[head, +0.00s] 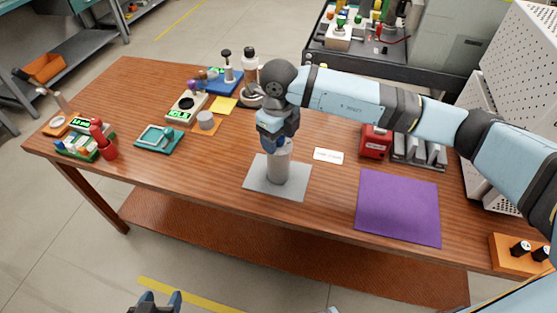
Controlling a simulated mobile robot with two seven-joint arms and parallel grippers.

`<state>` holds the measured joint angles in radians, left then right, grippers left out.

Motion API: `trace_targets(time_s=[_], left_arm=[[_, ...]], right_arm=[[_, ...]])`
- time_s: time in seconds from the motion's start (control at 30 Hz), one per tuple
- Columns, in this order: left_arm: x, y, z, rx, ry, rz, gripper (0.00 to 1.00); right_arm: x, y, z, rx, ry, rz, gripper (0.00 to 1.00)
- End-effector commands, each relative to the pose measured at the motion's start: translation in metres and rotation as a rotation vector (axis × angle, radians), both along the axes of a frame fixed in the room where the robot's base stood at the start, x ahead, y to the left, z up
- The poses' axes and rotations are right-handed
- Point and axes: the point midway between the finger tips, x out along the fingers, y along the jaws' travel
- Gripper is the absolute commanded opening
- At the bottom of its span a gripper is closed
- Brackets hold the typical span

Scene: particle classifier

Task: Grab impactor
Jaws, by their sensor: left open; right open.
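A grey cylinder (278,168), which looks like the impactor, stands upright on a light grey mat (295,192) near the front middle of the wooden table. My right gripper (273,143) comes in from the right and points down at the top of the cylinder. It is open, with its fingers at the cylinder's upper end. The gripper hides part of the top, and I cannot tell whether the fingers touch it. My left gripper (161,300) shows only at the bottom edge, open and empty, in front of the table and away from the cylinder.
A purple mat (398,208) lies bare to the right. A red box (375,142) and a grey rack (420,152) stand behind it. A teal tray (159,139), a red bottle (103,140) and small instruments (186,106) occupy the left. An orange tray (510,262) sits at front right.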

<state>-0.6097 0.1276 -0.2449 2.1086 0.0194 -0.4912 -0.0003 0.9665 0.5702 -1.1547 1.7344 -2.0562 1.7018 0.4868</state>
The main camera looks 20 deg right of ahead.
Motion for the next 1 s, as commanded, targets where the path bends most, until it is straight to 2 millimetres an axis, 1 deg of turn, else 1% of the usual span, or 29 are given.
trace_targets(time_s=[0.17, 0.2, 0.27, 0.3, 0.37, 0.4, 0.43, 0.47, 0.87, 1.0], left_arm=[[0.000, 0.000, 0.000, 0.000, 0.000, 0.000, 0.59], [0.000, 0.000, 0.000, 0.000, 0.000, 0.000, 0.59], [0.000, 0.000, 0.000, 0.000, 0.000, 0.000, 0.59], [0.000, 0.000, 0.000, 0.000, 0.000, 0.000, 0.59], [0.000, 0.000, 0.000, 0.000, 0.000, 0.000, 0.59], [0.000, 0.000, 0.000, -0.001, 0.000, -0.001, 0.59], [0.000, 0.000, 0.000, -0.001, 0.000, -0.001, 0.59], [-0.001, 0.000, 0.000, -0.001, 0.000, -0.001, 0.59], [-0.001, 0.000, 0.001, -0.001, 0.000, -0.001, 0.59], [-0.001, 0.000, 0.001, -0.001, 0.000, 0.000, 0.59]], right_arm=[[0.000, 0.000, 0.000, 0.001, -0.001, 0.000, 0.64], [0.000, 0.000, 0.000, 0.001, -0.001, 0.000, 0.54], [0.000, 0.000, 0.001, 0.001, -0.001, 0.000, 0.41], [0.000, 0.000, 0.001, 0.001, -0.001, 0.000, 0.31], [0.000, 0.000, 0.001, 0.001, -0.002, 0.000, 0.18], [0.000, 0.000, 0.001, 0.001, -0.002, 0.000, 0.08], [0.000, 0.000, 0.001, 0.001, -0.002, 0.000, 0.01], [0.000, 0.000, 0.001, 0.001, -0.002, 0.000, 0.00], [0.001, 0.000, 0.003, 0.002, -0.003, 0.000, 0.00], [0.001, 0.001, 0.011, 0.002, -0.006, 0.001, 0.00]])
